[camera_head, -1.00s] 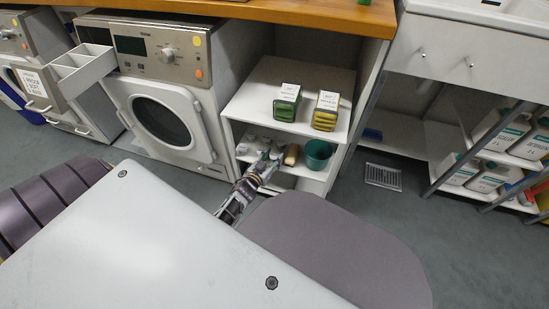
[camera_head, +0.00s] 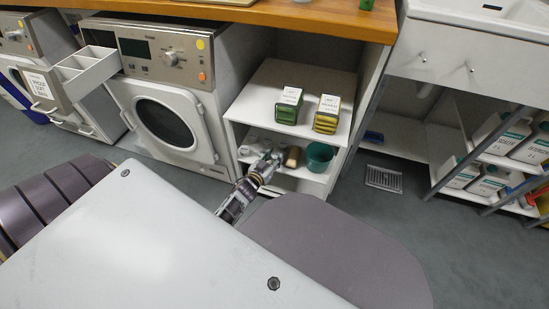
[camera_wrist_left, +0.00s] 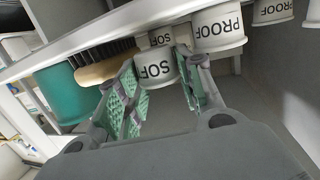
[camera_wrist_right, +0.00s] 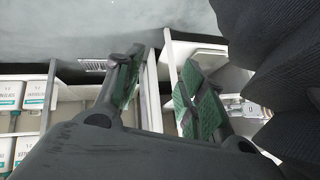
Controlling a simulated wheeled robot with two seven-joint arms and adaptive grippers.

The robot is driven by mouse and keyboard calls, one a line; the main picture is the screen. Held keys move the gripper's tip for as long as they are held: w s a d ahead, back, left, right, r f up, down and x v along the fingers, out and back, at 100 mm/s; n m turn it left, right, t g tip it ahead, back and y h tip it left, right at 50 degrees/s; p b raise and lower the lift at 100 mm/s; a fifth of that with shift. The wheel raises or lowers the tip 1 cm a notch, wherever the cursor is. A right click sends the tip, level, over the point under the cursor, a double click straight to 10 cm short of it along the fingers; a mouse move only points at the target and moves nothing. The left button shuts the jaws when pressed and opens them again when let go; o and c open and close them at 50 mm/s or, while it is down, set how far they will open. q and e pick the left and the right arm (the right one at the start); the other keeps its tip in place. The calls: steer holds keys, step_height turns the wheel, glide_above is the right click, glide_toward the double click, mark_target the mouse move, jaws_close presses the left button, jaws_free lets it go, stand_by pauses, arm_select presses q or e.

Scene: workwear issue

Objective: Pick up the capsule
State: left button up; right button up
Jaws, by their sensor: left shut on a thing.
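A white capsule labelled SOF, its last letter cut off (camera_wrist_left: 152,70), sits between the green-padded fingers of my left gripper (camera_wrist_left: 160,90) in the left wrist view. The left gripper is shut on it. In the head view this gripper (camera_head: 266,164) reaches into the lower shelf of the white unit, and the capsule is too small to tell there. A second SOF capsule (camera_wrist_left: 161,38) stands behind the held one. PROOF capsules (camera_wrist_left: 218,30) stand beside it. My right gripper (camera_wrist_right: 158,84) is open and empty in the right wrist view; the head view does not show it.
A wooden-backed brush (camera_head: 293,157) and a green tub (camera_head: 319,156) stand right of the gripper on the shelf. The upper board (camera_head: 262,98) lies close above, bearing green (camera_head: 288,106) and yellow (camera_head: 327,114) labelled packs. A washer (camera_head: 166,120) stands to the left.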

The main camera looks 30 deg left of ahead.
mark_target(274, 157)
arm_select(q)
step_height(274, 157, up, 6)
steer(key=p, duration=0.3)
steer(key=shift+f, duration=0.1)
steer(key=shift+r, duration=0.35)
steer(key=shift+r+p, duration=0.65)
steer(key=shift+r, duration=0.15)
arm_select(e)
steer(key=shift+g+h, duration=0.4)
steer(key=shift+s+d+r, duration=0.1)
steer(key=shift+d+r, duration=0.15)
steer(key=shift+r, duration=1.15)
steer(key=shift+s+d+r, duration=0.1)
steer(key=shift+d+r, duration=0.1)
steer(key=shift+r, duration=1.15)
arm_select(q)
steer(key=shift+s, duration=0.1)
